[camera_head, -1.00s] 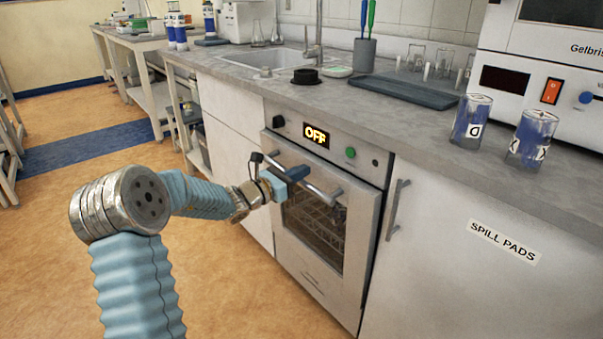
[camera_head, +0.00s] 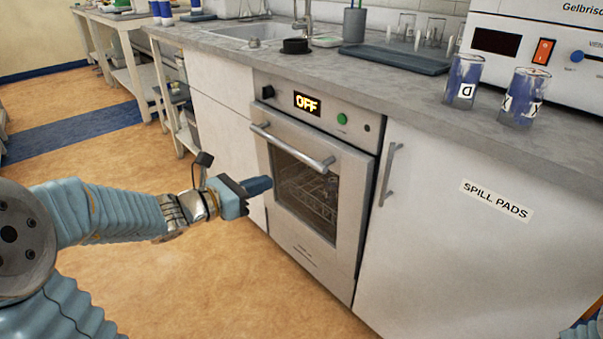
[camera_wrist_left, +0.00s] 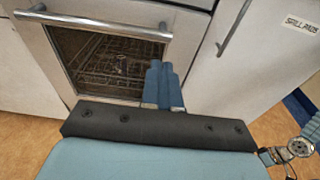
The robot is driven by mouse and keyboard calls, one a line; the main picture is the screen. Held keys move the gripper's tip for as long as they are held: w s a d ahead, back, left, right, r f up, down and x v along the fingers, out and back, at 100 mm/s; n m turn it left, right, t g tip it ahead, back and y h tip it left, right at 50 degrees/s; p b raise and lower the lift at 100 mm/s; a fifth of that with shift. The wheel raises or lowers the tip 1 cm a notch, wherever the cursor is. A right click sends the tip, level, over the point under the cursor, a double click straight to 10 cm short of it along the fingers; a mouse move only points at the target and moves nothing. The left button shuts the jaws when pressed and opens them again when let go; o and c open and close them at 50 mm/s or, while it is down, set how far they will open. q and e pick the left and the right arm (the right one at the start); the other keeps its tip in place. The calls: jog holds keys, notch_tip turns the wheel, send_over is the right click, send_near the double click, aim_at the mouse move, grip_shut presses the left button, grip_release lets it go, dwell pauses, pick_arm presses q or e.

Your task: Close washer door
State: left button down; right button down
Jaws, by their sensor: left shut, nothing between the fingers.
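The washer door (camera_head: 278,228) is upright in the counter front, with a bar handle (camera_head: 291,149) and a dark window showing a rack inside. It looks flush with the washer front; a small gap cannot be ruled out. The display (camera_head: 307,103) reads OFF. My left gripper (camera_head: 260,185) is shut and empty, in front of the door's left side and below the handle, apart from the handle. In the left wrist view the shut fingers (camera_wrist_left: 161,85) point at the window, with the door handle (camera_wrist_left: 92,25) above left.
A cabinet labelled SPILL PADS (camera_head: 450,225) with a vertical handle stands right of the washer. The grey counter (camera_head: 400,91) above holds labelled beakers (camera_head: 462,80), a dark tray (camera_head: 397,58) and a sink. The floor (camera_head: 215,285) in front is clear.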

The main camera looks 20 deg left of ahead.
pick_arm(q)
send_near(317, 168)
jog(key=x, duration=0.7)
jog(key=shift+s, duration=0.1)
